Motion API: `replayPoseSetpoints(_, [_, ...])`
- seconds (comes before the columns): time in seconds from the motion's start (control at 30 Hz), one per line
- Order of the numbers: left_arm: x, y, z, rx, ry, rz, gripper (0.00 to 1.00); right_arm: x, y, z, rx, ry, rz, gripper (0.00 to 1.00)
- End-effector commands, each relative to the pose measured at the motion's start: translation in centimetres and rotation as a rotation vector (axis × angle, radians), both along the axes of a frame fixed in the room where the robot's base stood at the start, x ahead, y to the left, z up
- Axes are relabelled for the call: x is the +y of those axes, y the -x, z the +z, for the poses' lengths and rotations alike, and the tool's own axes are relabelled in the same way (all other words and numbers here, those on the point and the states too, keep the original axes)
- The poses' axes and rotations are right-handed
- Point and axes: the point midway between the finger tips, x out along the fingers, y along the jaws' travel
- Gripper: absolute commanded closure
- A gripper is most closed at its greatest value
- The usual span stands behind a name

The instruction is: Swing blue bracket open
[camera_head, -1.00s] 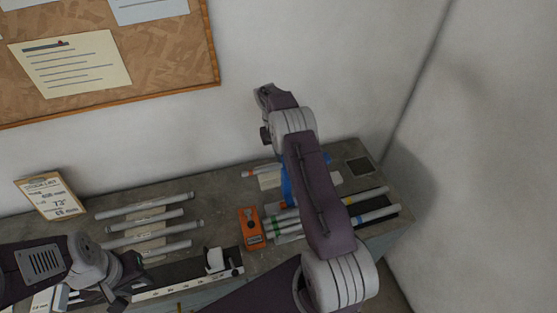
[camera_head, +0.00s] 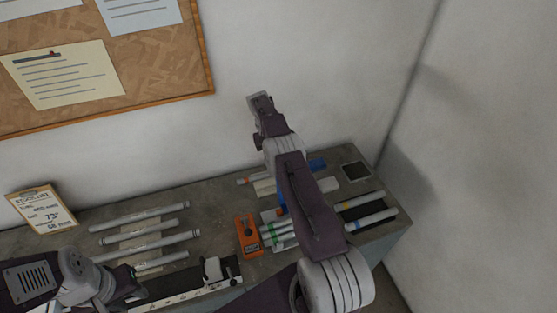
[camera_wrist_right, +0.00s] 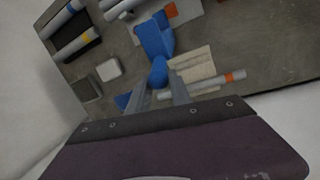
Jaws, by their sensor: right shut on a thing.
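The blue bracket (camera_wrist_right: 155,40) shows in the right wrist view, with a rounded knob at its near end. My right gripper (camera_wrist_right: 159,92) is shut on that knob end. A separate-looking blue piece (camera_wrist_right: 122,101) lies beside the left finger. In the head view, my right arm hides most of the bracket and the right gripper. A bit of blue (camera_head: 281,209) shows left of the arm, and a blue patch (camera_head: 318,165) shows behind it. My left gripper (camera_head: 128,285) is low on the left over the bench, apart from the bracket; its jaw opening is unclear.
An orange device (camera_head: 248,236) stands left of several colour-banded tubes (camera_head: 280,233). Several grey tubes (camera_head: 145,228) lie on the left of the bench. A clipboard (camera_head: 42,208) leans at the back left. A dark square (camera_head: 356,171) is at the back right, near the bench's edge.

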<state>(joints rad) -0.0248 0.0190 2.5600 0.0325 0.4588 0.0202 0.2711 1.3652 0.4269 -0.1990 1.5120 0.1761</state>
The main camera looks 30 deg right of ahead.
Motion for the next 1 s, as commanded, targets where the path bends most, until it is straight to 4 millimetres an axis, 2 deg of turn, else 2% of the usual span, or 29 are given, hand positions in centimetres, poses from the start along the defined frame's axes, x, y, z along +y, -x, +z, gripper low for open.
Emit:
replayPoseSetpoints(0.13, [0.0, 0.0, -0.1, 0.000, 0.000, 0.000, 0.64, 0.5, 0.1, -0.4, 0.006, -0.012, 0.002, 1.00])
replayPoseSetpoints(0.17, [0.0, 0.0, -0.1, 0.000, 0.000, 0.000, 0.64, 0.5, 0.1, -0.4, 0.006, -0.012, 0.002, 0.72])
replayPoseSetpoints(0.23, [0.0, 0.0, -0.1, 0.000, 0.000, 0.000, 0.64, 0.5, 0.1, -0.4, 0.007, -0.011, 0.001, 0.54])
replayPoseSetpoints(0.63, [0.0, 0.0, -0.5, 0.000, 0.000, 0.000, 0.64, 0.2, -0.1, 0.3, -0.001, -0.004, 0.000, 0.54])
replayPoseSetpoints(0.73, [0.0, 0.0, -1.3, 0.000, 0.000, 0.000, 0.64, 0.4, -0.2, 1.6, -0.002, -0.004, 0.000, 0.54])
replayPoseSetpoints(0.83, [0.0, 0.0, 1.0, 0.000, 0.000, 0.000, 0.64, 0.7, -0.2, 4.5, 0.001, -0.004, 0.002, 0.54])
replayPoseSetpoints(0.9, [0.0, -0.1, -2.3, -0.002, 0.000, 0.000, 0.64, 0.4, 0.0, 2.9, 0.002, -0.004, 0.002, 0.54])
replayPoseSetpoints(1.0, [0.0, 0.0, -4.2, 0.001, 0.000, 0.000, 0.64, 0.2, 0.4, 3.3, 0.001, -0.004, 0.001, 0.54])
